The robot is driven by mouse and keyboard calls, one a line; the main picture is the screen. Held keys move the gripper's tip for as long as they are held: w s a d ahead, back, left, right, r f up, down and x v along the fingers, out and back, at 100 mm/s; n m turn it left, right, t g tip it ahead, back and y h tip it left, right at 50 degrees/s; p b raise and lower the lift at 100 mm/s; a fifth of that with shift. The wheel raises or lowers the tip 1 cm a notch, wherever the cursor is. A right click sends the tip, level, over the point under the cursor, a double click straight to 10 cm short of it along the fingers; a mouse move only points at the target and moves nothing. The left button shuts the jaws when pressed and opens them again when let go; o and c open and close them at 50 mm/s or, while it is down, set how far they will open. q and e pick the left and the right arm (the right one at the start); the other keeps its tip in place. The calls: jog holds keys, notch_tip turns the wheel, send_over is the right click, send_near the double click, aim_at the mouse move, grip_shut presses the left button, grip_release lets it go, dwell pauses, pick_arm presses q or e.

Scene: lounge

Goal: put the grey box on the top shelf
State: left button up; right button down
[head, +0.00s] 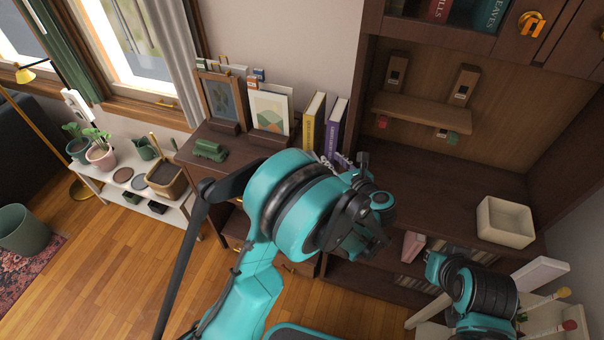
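A pale cream-grey open box (506,221) stands at the right end of the dark wooden unit's top (450,185); it is the only thing here that fits the grey box. Its inside looks empty. Above and behind it, a small brown shelf board (420,113) is fixed to the back panel between upright brackets. My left gripper (366,240) is in the middle of the view, left of the box and well apart from it. Its fingers are dark and largely hidden by the wrist, so its opening is unclear. My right arm shows at the lower right, below the box; its gripper cannot be made out.
Yellow and purple books (313,122) and picture frames (222,98) stand on the left cabinet, with a green toy vehicle (209,150). A glass-fronted cupboard (450,36) hangs at the upper right. A white plant bench (128,180) is at the left. White furniture (548,318) with knobbed sticks stands lower right.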

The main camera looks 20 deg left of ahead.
aim_at(320, 161)
pick_arm(q)
jog(key=f, duration=0.1)
jog(key=f+n, duration=0.1)
jog(key=f, duration=0.1)
jog(key=shift+s+a+g, duration=0.1)
jog(key=shift+s+g, duration=0.3)
jog(key=shift+b+x, duration=0.45)
jog(key=shift+x, duration=0.45)
jog(key=b+x, duration=0.1)
jog(key=x, duration=0.4)
jog(key=shift+w+a+f+b, duration=0.2)
jog(key=shift+a+f+b, duration=0.1)
jog(key=shift+b, duration=0.1)
jog(key=shift+r, duration=0.15)
grip_shut()
